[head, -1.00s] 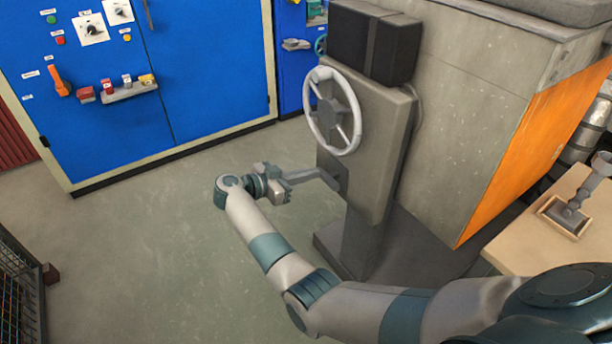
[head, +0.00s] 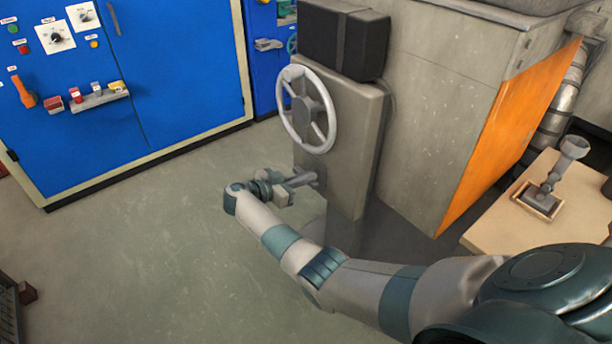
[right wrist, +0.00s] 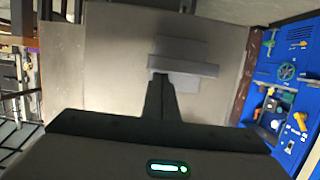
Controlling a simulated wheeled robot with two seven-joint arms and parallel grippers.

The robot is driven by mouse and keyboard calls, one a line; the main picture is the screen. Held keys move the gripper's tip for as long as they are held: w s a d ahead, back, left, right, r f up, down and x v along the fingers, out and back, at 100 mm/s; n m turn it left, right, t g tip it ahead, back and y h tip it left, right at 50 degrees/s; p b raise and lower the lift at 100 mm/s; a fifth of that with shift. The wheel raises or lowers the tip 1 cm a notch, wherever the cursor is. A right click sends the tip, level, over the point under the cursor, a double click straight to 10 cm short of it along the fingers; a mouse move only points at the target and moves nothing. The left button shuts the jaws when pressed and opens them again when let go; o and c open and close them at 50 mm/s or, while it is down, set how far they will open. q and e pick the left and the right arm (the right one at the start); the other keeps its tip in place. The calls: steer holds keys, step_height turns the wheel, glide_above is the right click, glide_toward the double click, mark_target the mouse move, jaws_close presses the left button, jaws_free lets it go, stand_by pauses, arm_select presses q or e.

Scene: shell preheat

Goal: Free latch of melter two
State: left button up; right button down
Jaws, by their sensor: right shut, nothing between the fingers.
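The grey melter (head: 440,110) stands right of centre in the head view, with a white handwheel (head: 306,108) on its front panel. Below the wheel a short grey latch bar (head: 302,180) sticks out from the panel to the left. My right gripper (head: 286,193) is at the outer end of this bar; its fingers are hard to make out there. In the right wrist view the fingers (right wrist: 160,85) are shut and empty, with their tips at the lower edge of the latch bar (right wrist: 185,67). I cannot tell whether they touch it. My left gripper is out of view.
A blue cabinet (head: 170,60) with knobs and an orange handle stands at the back left. A beige table (head: 490,225) with a grey stand (head: 550,185) is at the right.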

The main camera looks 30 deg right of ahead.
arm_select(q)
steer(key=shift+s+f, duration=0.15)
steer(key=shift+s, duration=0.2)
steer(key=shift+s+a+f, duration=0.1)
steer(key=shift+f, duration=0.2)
arm_select(e)
steer(key=shift+m, duration=0.3)
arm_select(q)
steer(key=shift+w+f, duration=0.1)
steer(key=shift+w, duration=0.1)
arm_select(e)
steer(key=shift+s+f+t, duration=0.15)
steer(key=shift+t, duration=0.15)
